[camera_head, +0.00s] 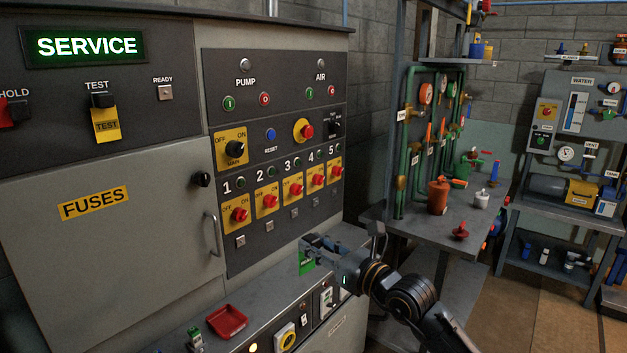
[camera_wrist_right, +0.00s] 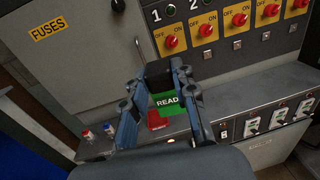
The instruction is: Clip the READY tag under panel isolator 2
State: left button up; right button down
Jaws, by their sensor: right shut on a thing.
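The green READY tag (camera_head: 306,263) is in my right gripper (camera_head: 312,243), in front of the grey panel's lower right part. In the right wrist view the tag (camera_wrist_right: 168,104) lies between the two fingers of my right gripper (camera_wrist_right: 160,80), its lettering partly covered. Isolator 2 (camera_head: 270,201) is a red knob on a yellow plate; it also shows in the right wrist view (camera_wrist_right: 205,30). A small pale clip (camera_head: 268,226) sits below it with nothing on it. The tag is apart from this clip, lower and to its right. My left gripper is not seen.
Isolator 1 (camera_head: 240,214) and isolator 3 (camera_head: 295,189) flank isolator 2. A sloping console (camera_head: 265,290) juts out below, with a red tray (camera_head: 227,321) and switches. A yellow TEST tag (camera_head: 107,125) hangs upper left. A side bench (camera_head: 410,228) stands right of the panel.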

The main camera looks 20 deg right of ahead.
jog(key=s+f, duration=1.4)
jog(key=s, duration=0.1)
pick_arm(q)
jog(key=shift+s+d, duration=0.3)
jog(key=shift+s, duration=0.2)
pick_arm(e)
jog(key=s+d+m+t+h, duration=0.2)
jog(key=s+m+h, duration=0.3)
jog(key=s, duration=0.8)
jog(key=shift+f+m+h, duration=0.25)
jog(key=shift+m+h, duration=0.15)
jog(key=shift+h, duration=1.5)
jog(key=shift+s+d, duration=0.1)
jog(key=shift+d, duration=0.05)
